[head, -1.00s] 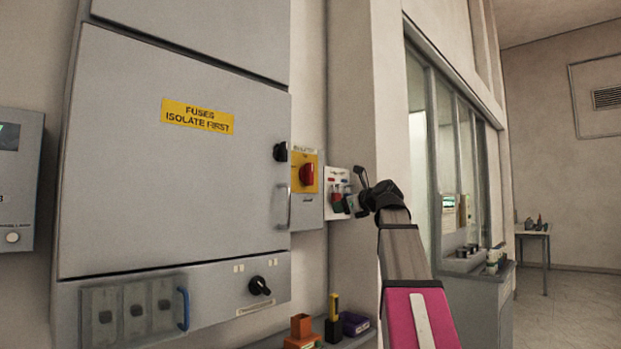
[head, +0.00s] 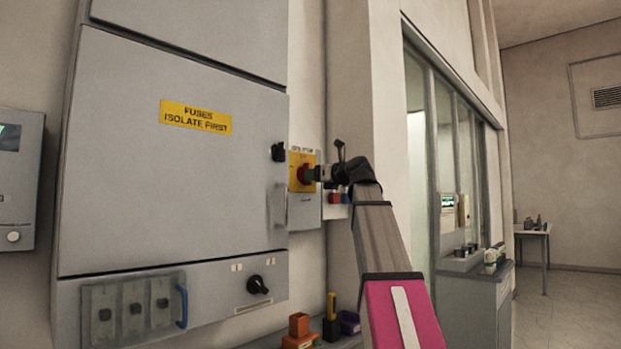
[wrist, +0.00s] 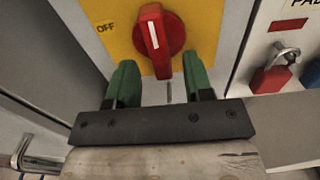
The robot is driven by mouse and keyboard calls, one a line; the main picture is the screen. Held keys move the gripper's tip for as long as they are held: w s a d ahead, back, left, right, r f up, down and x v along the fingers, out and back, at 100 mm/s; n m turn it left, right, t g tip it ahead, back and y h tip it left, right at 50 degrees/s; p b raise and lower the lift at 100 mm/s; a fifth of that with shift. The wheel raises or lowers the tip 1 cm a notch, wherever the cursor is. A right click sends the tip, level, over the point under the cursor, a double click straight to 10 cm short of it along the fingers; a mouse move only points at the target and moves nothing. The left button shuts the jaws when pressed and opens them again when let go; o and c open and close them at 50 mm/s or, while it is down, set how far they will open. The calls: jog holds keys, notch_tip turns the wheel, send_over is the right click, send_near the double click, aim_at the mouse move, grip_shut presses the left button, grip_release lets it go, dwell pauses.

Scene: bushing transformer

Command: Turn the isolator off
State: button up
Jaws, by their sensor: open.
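The isolator is a grey box with a yellow plate (head: 296,158) and a red rotary knob (head: 304,173), to the right of the large grey cabinet. In the wrist view the red knob (wrist: 161,38) has a white line that points nearly straight up. The word OFF (wrist: 105,27) is printed to its left. My gripper (head: 316,174) is at the isolator. Its two green fingers (wrist: 162,78) are open, one to each side below the knob. The knob's lower end reaches between the fingertips. I cannot tell whether they touch it.
A red padlock (wrist: 272,75) hangs on a board at the right. Small bins (head: 299,326) sit below. A wall pillar (head: 385,100) stands at right.

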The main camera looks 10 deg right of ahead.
jog(key=shift+x, duration=1.2)
grip_shut()
